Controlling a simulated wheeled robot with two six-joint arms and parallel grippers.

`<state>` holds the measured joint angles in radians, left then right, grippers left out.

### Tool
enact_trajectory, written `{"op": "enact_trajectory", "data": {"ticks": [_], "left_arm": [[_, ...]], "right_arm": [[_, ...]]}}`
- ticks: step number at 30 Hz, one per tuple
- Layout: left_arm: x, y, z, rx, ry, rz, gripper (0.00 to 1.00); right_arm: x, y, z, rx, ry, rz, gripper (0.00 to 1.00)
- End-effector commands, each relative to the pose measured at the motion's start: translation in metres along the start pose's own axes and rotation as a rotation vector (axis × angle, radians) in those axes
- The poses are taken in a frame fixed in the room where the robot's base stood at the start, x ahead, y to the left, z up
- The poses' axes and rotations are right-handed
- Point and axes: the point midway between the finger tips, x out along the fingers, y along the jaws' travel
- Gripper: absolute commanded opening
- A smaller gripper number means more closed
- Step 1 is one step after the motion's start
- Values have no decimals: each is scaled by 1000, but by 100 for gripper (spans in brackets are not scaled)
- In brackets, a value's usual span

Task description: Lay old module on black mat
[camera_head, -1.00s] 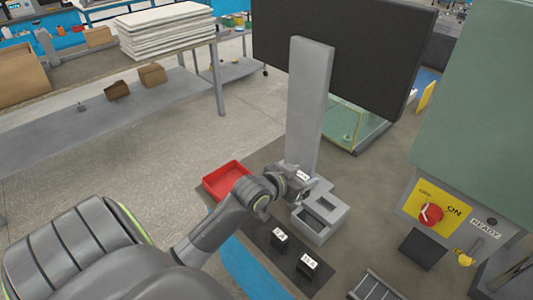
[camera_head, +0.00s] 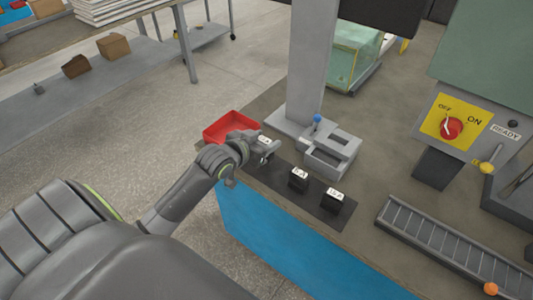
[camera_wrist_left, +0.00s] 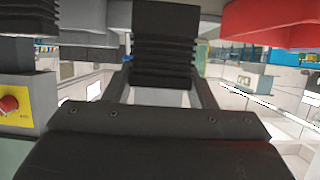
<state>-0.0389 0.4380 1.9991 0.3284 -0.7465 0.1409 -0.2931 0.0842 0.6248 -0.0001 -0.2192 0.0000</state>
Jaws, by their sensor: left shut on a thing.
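My left gripper (camera_head: 268,152) is shut on a dark module with a white label (camera_head: 264,139), at the left end of the black mat (camera_head: 318,207). I cannot tell whether this module touches the mat. In the left wrist view, a black ribbed body (camera_wrist_left: 165,45), which looks like the held module, stands between the fingers. Two more black modules with white labels, a middle one (camera_head: 298,179) and a right one (camera_head: 332,202), stand apart on the mat. My right gripper is not in view.
A red bin (camera_head: 214,133) stands just behind and left of my left gripper. A grey dock (camera_head: 328,160) with an open slot and a tall grey column (camera_head: 315,60) stands behind the mat. A panel with a red knob (camera_head: 452,128) and a ridged grey rail (camera_head: 440,235) are at the right.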

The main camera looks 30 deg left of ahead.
Motion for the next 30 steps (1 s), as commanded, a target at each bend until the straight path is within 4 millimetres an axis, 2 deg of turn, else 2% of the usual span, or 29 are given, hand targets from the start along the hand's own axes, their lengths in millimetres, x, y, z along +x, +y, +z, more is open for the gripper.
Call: {"op": "enact_trajectory", "data": {"ticks": [9, 20, 21, 25, 30], "left_arm": [[14, 0, 35, -2, 0, 0, 22], [16, 0, 38, 0, 2, 0, 22], [15, 0, 38, 0, 1, 0, 55], [15, 0, 38, 0, 0, 0, 72], [15, 0, 38, 0, 0, 0, 72]], "right_arm": [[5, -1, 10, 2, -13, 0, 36], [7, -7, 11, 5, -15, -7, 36], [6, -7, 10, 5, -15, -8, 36], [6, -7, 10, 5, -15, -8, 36], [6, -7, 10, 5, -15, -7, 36]]}}
